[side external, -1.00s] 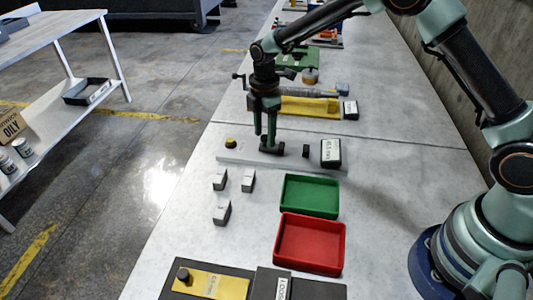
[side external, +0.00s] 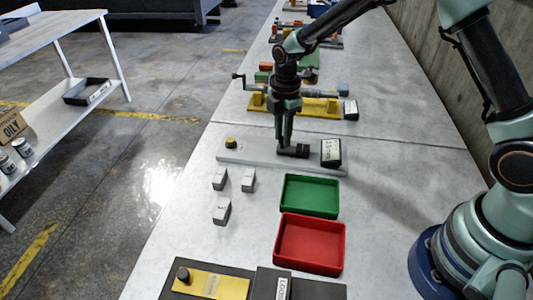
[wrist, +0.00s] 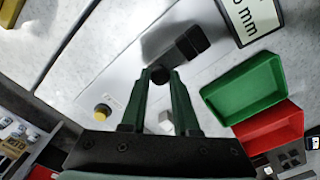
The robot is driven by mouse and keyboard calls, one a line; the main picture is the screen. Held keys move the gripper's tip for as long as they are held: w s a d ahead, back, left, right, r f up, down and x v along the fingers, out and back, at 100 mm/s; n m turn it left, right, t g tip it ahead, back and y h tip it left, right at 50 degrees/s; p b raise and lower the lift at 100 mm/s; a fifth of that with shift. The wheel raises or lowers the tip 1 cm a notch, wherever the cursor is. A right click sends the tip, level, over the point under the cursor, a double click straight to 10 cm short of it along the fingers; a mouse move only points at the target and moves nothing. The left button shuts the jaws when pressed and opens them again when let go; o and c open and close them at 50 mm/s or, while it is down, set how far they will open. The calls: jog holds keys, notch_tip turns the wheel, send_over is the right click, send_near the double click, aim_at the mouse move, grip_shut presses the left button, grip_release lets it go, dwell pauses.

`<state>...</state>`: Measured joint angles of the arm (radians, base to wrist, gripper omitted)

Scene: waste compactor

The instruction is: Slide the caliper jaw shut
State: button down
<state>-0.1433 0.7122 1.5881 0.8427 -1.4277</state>
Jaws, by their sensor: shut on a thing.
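The caliper is a pale flat bar (side external: 245,157) lying on the bench, with a black sliding jaw (side external: 288,151) and a small black block (side external: 303,150) to its right. In the side view the jaw and block look close together or touching; in the wrist view the dark block (wrist: 188,45) shows beyond my fingers. My gripper (side external: 284,143) points down and is shut on the jaw's round black knob (wrist: 159,74). A black display box (side external: 331,152) stands at the bar's right end; its "mm" reading shows only partly in the wrist view.
A yellow knob (side external: 231,142) sits at the bar's left end. Several grey blocks (side external: 221,180), a green tray (side external: 309,196) and a red tray (side external: 310,244) lie nearer the camera. A yellow fixture (side external: 318,107) stands behind the bar. Bench between is clear.

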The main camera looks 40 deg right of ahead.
jog(key=shift+s+d, duration=0.25)
jog(key=c, duration=0.7)
grip_release()
jog(key=shift+o, duration=0.2)
jog(key=shift+r, duration=0.1)
jog(key=shift+r, duration=0.35)
notch_tip(320, 180, up, 11)
jog(key=shift+r, duration=0.1)
